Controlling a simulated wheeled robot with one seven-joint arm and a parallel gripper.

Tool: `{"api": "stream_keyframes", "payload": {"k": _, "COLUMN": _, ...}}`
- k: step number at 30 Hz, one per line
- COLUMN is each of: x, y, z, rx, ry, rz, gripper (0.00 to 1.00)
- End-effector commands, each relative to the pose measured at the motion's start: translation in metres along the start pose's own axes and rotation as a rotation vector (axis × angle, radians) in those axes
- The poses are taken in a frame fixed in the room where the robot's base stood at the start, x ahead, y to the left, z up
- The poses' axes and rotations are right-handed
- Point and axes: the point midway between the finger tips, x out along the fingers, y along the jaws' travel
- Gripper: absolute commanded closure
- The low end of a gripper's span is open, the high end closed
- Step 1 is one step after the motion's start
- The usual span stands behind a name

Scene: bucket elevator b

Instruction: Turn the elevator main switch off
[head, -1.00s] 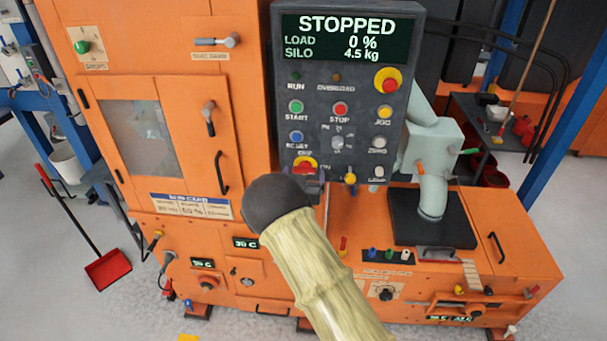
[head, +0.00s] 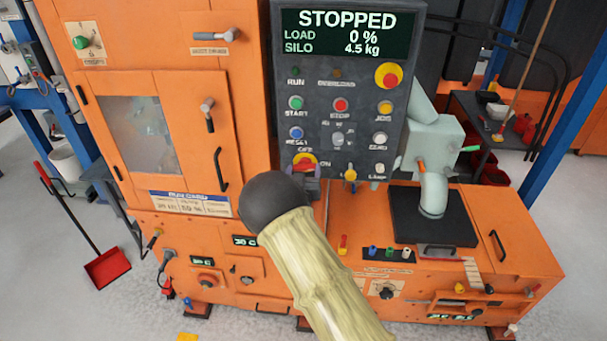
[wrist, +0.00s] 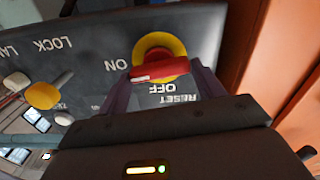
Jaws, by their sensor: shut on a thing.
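The main switch is a red handle on a yellow disc, low on the dark control panel (head: 345,95). In the head view a little of its yellow disc (head: 304,158) shows above my gripper (head: 305,178). In the wrist view, which is upside down, the red handle (wrist: 160,71) lies roughly level across the yellow disc (wrist: 158,48), along the side marked ON, with OFF below it. My gripper (wrist: 162,80) has one finger at each end of the handle and is shut on it. My forearm hides part of the lower machine in the head view.
The panel screen (head: 347,35) reads STOPPED, load 0 %, silo 4.5 kg. A yellow selector (head: 350,177) sits just right of the switch, and the blue reset button (head: 296,133) is above it. The orange cabinet (head: 240,100) stands close on the left.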

Motion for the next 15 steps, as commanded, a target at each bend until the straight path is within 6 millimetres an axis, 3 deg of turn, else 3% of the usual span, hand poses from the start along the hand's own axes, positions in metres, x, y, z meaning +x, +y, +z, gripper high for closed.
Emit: {"api": "stream_keyframes", "payload": {"k": 15, "x": -0.0006, "y": -0.0037, "z": 0.0025, "rx": -0.446, "ry": 0.002, "rz": -0.003, "gripper": 0.55}}
